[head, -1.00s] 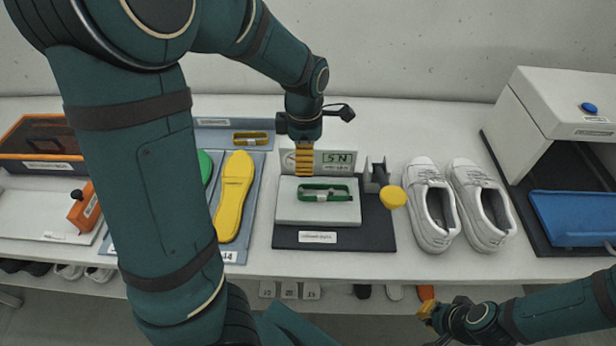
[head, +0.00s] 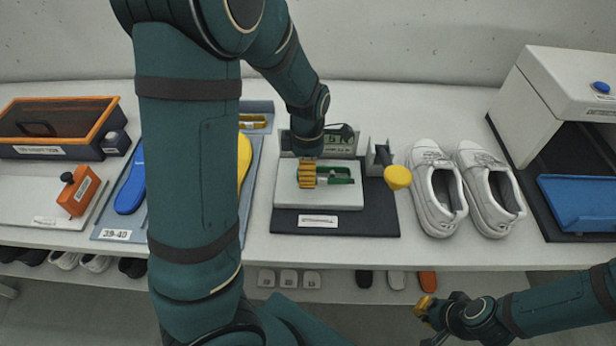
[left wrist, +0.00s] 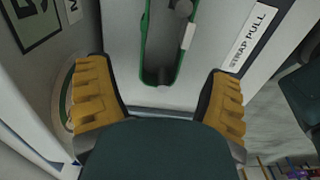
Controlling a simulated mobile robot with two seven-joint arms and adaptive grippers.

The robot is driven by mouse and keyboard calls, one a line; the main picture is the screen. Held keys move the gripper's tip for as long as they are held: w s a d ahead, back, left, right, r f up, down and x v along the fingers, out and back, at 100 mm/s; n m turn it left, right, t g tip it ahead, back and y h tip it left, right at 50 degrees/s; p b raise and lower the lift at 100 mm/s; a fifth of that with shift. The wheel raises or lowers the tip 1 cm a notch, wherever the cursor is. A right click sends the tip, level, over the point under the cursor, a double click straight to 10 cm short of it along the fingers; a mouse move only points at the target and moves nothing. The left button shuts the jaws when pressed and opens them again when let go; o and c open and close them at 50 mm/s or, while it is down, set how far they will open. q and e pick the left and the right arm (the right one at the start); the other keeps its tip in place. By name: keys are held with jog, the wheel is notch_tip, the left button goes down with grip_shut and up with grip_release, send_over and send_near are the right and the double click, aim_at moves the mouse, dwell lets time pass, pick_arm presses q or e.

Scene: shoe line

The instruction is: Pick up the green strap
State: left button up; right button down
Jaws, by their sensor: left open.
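The green strap (head: 336,180), a long loop with a pale tag in it, lies on the white block (head: 290,203) of the pull stand. My left gripper (head: 307,174) is low over the strap's left end and hides that end. In the left wrist view the strap (left wrist: 144,52) lies ahead, between the two spread yellow fingers of my left gripper (left wrist: 160,75); the fingers are open and neither visibly touches it. My right gripper (head: 425,308) is far off, below the table's front edge; its finger gap is too small to judge.
A grey post with a yellow knob (head: 397,177) stands just right of the block, and a display panel (head: 345,145) stands behind it. White shoes (head: 436,190) are further right. A yellow insole (head: 244,160) is partly hidden by my left arm.

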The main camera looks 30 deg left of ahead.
pick_arm(q)
notch_tip(320, 180, down, 3)
jog(key=shift+r+b, duration=0.2)
jog(key=shift+b, duration=0.1)
jog(key=shift+c, duration=0.3)
jog(key=c, duration=1.2)
